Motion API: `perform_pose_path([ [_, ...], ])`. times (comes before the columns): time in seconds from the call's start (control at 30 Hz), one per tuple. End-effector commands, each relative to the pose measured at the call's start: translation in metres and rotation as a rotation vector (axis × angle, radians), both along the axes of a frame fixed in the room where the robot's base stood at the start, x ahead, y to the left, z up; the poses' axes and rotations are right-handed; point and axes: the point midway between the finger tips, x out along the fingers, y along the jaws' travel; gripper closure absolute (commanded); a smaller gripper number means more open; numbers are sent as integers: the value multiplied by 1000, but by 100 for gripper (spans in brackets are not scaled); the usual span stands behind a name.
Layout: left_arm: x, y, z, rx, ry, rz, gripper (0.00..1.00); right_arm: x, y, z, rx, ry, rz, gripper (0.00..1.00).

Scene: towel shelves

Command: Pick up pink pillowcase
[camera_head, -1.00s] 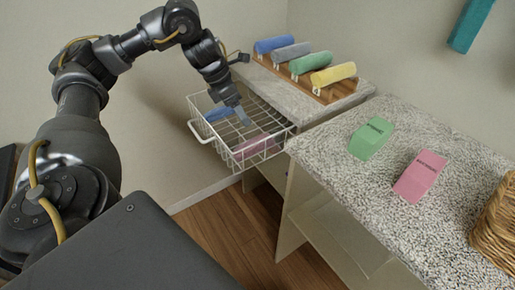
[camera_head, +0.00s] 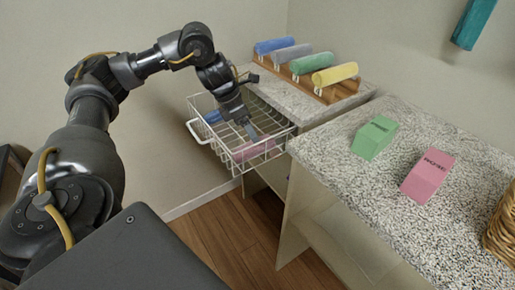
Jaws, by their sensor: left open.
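A pink folded cloth (camera_head: 247,151), which looks like the pillowcase, lies at the front of the white wire basket (camera_head: 236,165). My left gripper (camera_head: 253,134) points down into the basket, just above or at the pink cloth; whether it touches cannot be told. Its jaws are open, and its fingers hide part of the cloth. A blue cloth (camera_head: 211,117) lies at the back left of the basket. My right gripper is out of view.
Rolled towels (camera_head: 335,74) in several colours lie on a wooden rack behind the basket. A wicker basket (camera_head: 502,225) is at the right edge.

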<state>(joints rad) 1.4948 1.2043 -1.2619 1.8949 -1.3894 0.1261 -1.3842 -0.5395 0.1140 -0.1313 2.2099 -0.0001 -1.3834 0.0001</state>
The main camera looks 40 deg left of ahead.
Motion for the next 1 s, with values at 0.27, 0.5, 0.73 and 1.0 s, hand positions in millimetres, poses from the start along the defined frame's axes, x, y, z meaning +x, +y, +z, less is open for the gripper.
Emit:
perform_pose_path([
  [0.27,8,-9,-32,1,3,-2,30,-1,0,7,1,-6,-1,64],
  [0.5,13,-14,-48,0,1,1,30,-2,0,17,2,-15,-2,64],
  [0.73,13,-14,-48,1,1,0,35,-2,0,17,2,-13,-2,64],
  [1.0,13,-14,-48,0,0,0,65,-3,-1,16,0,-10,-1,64],
])
